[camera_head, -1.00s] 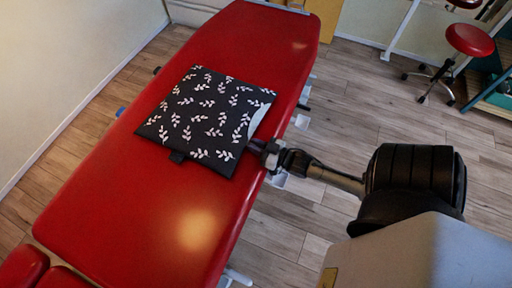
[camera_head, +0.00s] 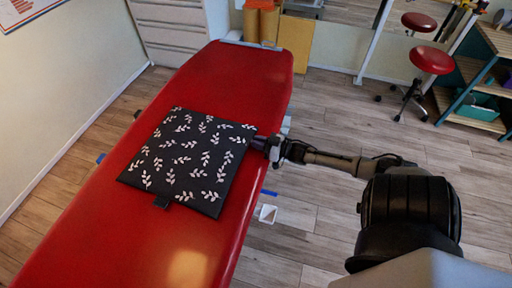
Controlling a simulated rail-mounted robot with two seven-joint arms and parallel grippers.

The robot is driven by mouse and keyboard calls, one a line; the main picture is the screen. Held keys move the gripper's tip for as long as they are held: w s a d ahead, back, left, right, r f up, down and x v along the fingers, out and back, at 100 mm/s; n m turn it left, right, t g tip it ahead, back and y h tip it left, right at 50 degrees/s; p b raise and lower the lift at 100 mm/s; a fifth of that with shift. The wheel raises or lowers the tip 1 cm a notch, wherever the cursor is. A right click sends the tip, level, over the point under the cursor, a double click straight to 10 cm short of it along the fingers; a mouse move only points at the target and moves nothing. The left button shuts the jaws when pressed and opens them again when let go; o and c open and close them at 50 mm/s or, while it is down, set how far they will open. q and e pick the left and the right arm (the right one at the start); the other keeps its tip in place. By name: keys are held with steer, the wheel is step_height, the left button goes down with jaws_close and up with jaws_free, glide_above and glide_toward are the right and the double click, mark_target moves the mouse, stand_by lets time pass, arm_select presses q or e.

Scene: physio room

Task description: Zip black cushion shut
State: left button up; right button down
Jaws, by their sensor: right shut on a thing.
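The black cushion (camera_head: 187,160) with white leaf sprigs lies flat on the red treatment table. My right gripper (camera_head: 262,145) is at the far end of the cushion's right edge, near the far right corner. It is shut on the cushion's zip pull, which is too small and too covered to make out. No pale gap shows along the right edge. My left gripper is not in view.
The red table (camera_head: 215,75) has bare padding beyond and in front of the cushion. Red stools (camera_head: 430,60) and a wooden shelf unit (camera_head: 480,85) stand at the far right. White drawers (camera_head: 172,30) stand behind the table.

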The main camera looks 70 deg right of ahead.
steer(key=c, duration=1.1)
jaws_free()
steer(key=shift+d, duration=0.1)
steer(key=shift+s, duration=0.25)
steer(key=s+p, duration=0.1)
steer(key=s, duration=0.3)
steer(key=s+p, duration=0.1)
steer(key=s, duration=0.4)
steer(key=s+p, duration=0.1)
steer(key=s, duration=0.3)
steer(key=shift+s+d, duration=0.15)
steer(key=shift+d, duration=0.2)
